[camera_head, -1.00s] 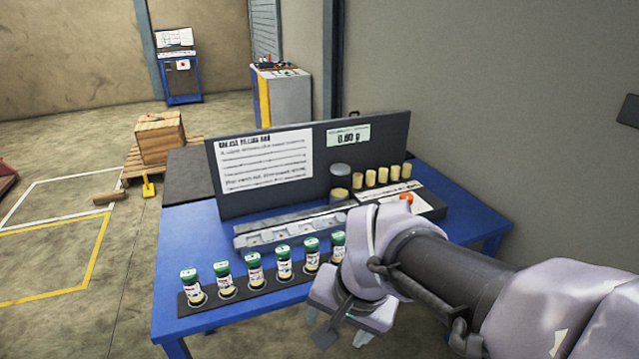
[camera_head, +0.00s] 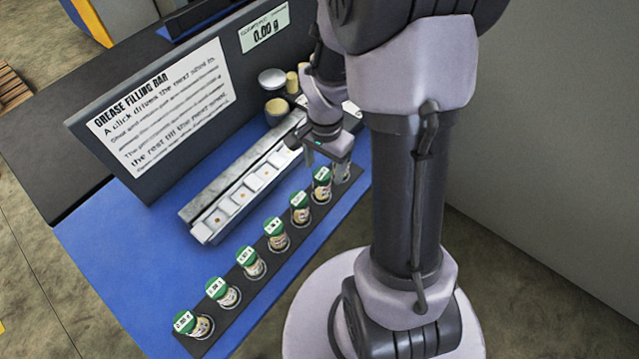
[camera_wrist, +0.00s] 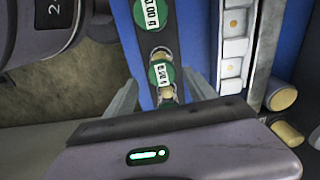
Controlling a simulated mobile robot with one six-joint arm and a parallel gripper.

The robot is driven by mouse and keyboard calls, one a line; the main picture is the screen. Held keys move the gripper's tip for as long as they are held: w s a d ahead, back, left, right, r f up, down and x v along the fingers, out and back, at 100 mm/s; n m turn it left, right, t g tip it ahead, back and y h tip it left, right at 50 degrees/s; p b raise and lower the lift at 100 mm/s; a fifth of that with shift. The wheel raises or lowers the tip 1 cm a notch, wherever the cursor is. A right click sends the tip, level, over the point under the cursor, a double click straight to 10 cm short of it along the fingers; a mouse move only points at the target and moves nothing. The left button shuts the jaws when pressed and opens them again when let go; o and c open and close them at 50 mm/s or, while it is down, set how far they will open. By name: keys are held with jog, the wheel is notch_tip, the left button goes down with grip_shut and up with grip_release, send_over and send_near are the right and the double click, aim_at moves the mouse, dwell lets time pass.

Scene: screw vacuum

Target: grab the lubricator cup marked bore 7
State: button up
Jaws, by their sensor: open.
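A row of jars with green caps and white labels stands in a black strip (camera_head: 213,341) on the blue table. The nearest jar (camera_head: 193,324) is at lower left, and another jar (camera_head: 321,185) is at the far end by my gripper (camera_head: 325,157). No "bore 7" marking is legible, so I cannot tell which cup it is. In the wrist view my gripper (camera_wrist: 162,80) is open, with one green-capped jar (camera_wrist: 161,73) showing between its fingers. It does not appear clamped. A further jar (camera_wrist: 150,14) sits beyond it. Part of the strip's far end is hidden by my gripper.
A grey bar with white square stations (camera_head: 240,195) runs beside the jars. Behind it stand a sign panel (camera_head: 165,100), a 0.00 g display (camera_head: 264,29) and a dark round pot (camera_head: 272,79). Cream cylinders (camera_wrist: 283,98) lie right in the wrist view. Blue table (camera_head: 130,270) is clear at left.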

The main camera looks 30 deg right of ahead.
aim_at(322, 185)
jog(key=f+b, duration=0.1)
jog(key=f, duration=0.2)
jog(key=f+b, duration=0.2)
jog(key=f, duration=0.2)
jog(key=shift+w+a, duration=0.1)
jog(key=shift+a, duration=0.1)
jog(key=shift+r, duration=0.2)
jog(key=shift+c, duration=0.4)
grip_shut()
